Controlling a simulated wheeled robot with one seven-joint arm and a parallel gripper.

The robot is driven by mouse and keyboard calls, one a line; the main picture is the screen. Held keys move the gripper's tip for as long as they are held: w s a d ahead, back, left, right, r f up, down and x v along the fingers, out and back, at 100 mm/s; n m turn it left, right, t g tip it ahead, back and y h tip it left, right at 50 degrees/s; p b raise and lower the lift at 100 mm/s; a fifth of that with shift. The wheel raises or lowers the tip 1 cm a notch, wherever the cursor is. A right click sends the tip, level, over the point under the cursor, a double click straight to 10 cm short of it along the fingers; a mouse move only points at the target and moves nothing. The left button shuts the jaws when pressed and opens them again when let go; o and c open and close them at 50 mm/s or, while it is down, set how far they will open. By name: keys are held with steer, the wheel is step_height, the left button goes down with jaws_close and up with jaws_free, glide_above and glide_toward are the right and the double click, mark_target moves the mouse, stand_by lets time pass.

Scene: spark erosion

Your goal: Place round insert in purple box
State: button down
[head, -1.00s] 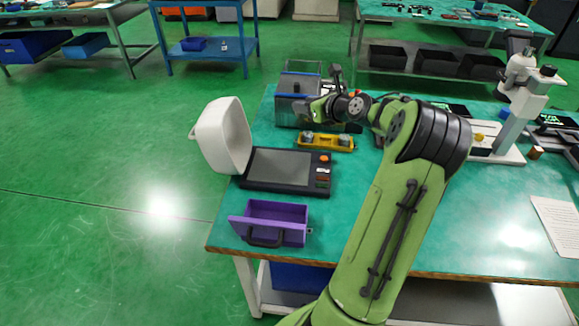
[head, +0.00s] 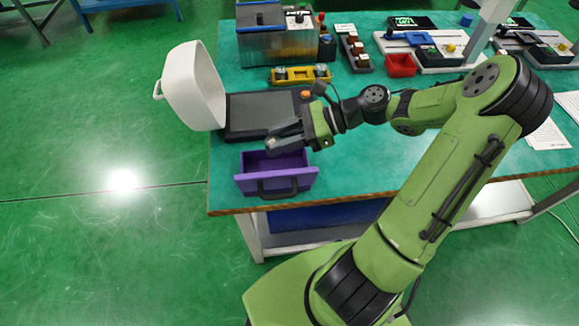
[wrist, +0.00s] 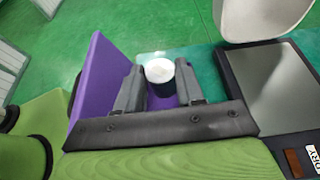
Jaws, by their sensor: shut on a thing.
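The purple box (head: 276,182) is an open-topped box with a dark handle on its front, at the table's front left edge. My gripper (head: 272,146) is above the back part of the box opening. In the wrist view my gripper (wrist: 158,84) is shut on the round insert (wrist: 160,71), a short dark cylinder with a whitish top, held between the two grey fingers. The box's purple wall (wrist: 101,72) shows left of the fingers. The insert is hard to make out in the head view.
A flat dark-screened device (head: 258,116) lies just behind the box, with a white bin-like vessel (head: 190,88) at its left. A yellow holder (head: 300,75) and a metal tank (head: 275,44) stand farther back. The table right of the box is clear.

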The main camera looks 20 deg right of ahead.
step_height(320, 180, down, 10)
steer(key=b, duration=0.5)
steer(key=shift+b, duration=0.4)
steer(key=shift+r, duration=0.1)
steer(key=c, duration=0.7)
jaws_free()
steer(key=shift+d, duration=0.1)
steer(key=p+v, duration=0.5)
steer(key=v, duration=0.7)
